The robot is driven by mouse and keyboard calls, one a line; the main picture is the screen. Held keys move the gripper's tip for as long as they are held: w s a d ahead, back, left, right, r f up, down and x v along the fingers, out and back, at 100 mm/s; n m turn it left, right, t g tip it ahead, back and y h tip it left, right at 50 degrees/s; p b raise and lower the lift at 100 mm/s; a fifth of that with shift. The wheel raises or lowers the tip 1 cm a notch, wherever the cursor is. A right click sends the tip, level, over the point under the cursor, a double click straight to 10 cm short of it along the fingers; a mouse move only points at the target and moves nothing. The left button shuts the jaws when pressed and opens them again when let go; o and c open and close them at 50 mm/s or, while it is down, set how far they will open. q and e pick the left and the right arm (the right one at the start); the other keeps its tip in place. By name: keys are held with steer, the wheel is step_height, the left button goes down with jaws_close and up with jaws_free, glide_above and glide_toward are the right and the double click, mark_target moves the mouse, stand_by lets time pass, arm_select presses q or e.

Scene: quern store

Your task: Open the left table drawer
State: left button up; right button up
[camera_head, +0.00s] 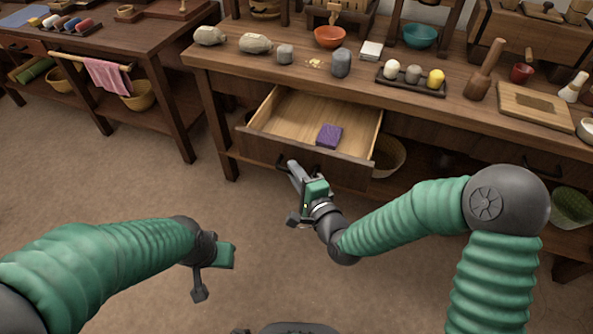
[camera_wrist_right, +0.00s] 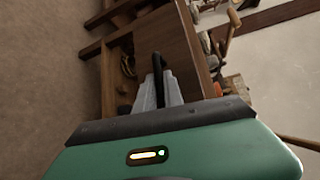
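The left table drawer (camera_head: 270,118) stands pulled out from under the long wooden table (camera_head: 300,72), with its pale inside showing. A purple block (camera_head: 329,135) lies in it. My right gripper (camera_head: 293,167) is at the drawer's front. In the right wrist view its two grey fingers (camera_wrist_right: 161,93) are close together around the dark drawer handle (camera_wrist_right: 159,64) and look shut on it. My left gripper (camera_head: 213,272) hangs over the floor at lower left, away from the drawer. Its finger gap cannot be made out.
On the tabletop are stones, an orange bowl (camera_head: 330,37), a teal bowl (camera_head: 420,35), a dark tray (camera_head: 411,80) and a wooden pestle (camera_head: 485,70). A basket (camera_head: 389,157) sits beneath. A side table (camera_head: 150,38) with a pink cloth (camera_head: 107,75) stands left. The floor in front is clear.

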steer(key=o, duration=0.4)
steer(key=shift+a, duration=0.15)
steer(key=shift+s+d, duration=0.15)
steer(key=shift+d, duration=0.1)
steer(key=p+v, duration=1.6)
steer(key=shift+s+p, duration=0.15)
steer(key=shift+p, duration=0.15)
steer(key=shift+f, duration=0.1)
